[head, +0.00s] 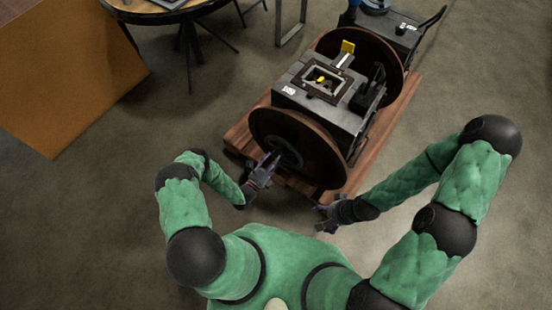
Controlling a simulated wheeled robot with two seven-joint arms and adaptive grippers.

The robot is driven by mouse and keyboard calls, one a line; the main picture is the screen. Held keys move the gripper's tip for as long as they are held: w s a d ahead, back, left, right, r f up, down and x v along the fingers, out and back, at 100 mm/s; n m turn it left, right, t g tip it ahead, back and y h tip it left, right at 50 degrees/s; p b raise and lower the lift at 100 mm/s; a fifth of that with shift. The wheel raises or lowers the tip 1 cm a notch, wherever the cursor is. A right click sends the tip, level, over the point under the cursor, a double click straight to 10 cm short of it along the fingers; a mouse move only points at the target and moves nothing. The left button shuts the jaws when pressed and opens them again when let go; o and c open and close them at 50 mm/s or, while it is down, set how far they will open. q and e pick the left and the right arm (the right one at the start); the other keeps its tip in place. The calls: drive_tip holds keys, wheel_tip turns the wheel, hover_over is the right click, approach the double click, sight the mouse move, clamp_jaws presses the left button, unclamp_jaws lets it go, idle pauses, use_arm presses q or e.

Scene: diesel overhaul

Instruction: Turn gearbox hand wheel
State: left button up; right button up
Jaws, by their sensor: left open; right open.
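The gearbox (336,110) is a dark grey block with a square framed opening on top and a yellow part inside. A large dark brown hand wheel (318,150) stands upright on its near side, and another wheel (385,55) is on the far side. My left gripper (266,163) is open at the left part of the near wheel, close to its hub; I cannot tell whether it touches. My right gripper (322,218) is open and empty, just in front of the wheel's lower edge and apart from it.
The gearbox rests on a reddish wooden pallet (240,138). A second dark machine (400,28) stands behind it. A round table (165,14) is at the upper left, beside a large orange-brown panel (65,75).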

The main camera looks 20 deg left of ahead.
use_arm(q)
drive_tip(key=shift+x, duration=0.95)
clamp_jaws()
drive_tip(key=shift+s, duration=0.1)
